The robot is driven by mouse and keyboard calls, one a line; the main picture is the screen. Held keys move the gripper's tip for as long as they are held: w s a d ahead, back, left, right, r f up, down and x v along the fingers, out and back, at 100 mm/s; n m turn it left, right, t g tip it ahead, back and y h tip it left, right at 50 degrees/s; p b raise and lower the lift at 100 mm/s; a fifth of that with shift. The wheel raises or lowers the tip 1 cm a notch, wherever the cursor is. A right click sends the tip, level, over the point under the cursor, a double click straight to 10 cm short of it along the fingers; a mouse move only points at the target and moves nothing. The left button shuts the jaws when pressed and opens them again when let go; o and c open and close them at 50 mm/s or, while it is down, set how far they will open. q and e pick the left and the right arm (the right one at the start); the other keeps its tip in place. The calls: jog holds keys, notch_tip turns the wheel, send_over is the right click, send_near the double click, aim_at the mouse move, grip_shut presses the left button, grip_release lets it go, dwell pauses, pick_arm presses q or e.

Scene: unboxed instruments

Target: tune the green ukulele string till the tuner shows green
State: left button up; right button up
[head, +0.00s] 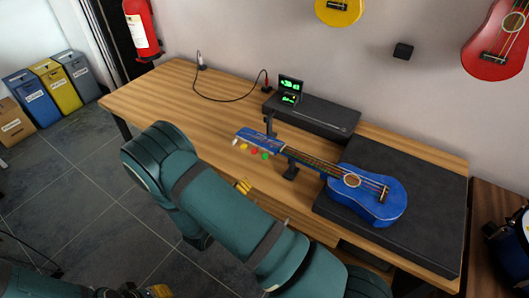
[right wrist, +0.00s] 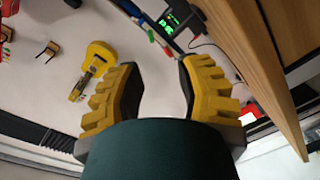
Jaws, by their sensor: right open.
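The blue ukulele (head: 378,208) lies with its body on a dark mat at the right of the table. Its neck rests on a small black stand, and its headstock (head: 258,139) points left. White, yellow, red and green pegs (head: 265,156) stick out along the headstock's near side. The tuner (head: 290,84) stands behind the headstock with green marks lit; it also shows in the right wrist view (right wrist: 170,20). My right gripper (head: 243,186) is mostly hidden behind my forearm, below the headstock. In the right wrist view its yellow fingers (right wrist: 158,88) are apart and empty. My left gripper (head: 158,290) barely shows at the bottom edge.
A long black case (head: 320,114) lies behind the headstock. A cable (head: 222,99) runs over the table's back left. The left part of the table (head: 150,94) is clear. A yellow ukulele (right wrist: 99,56) and a red one (head: 490,50) hang on the wall.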

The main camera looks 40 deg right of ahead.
aim_at(265, 156)
jog(key=shift+h, duration=0.4)
jog(key=x, duration=0.9)
jog(key=r+x, duration=0.1)
jog(key=x, duration=0.3)
jog(key=shift+d+b, duration=0.3)
jog(key=shift+d, duration=0.05)
grip_shut()
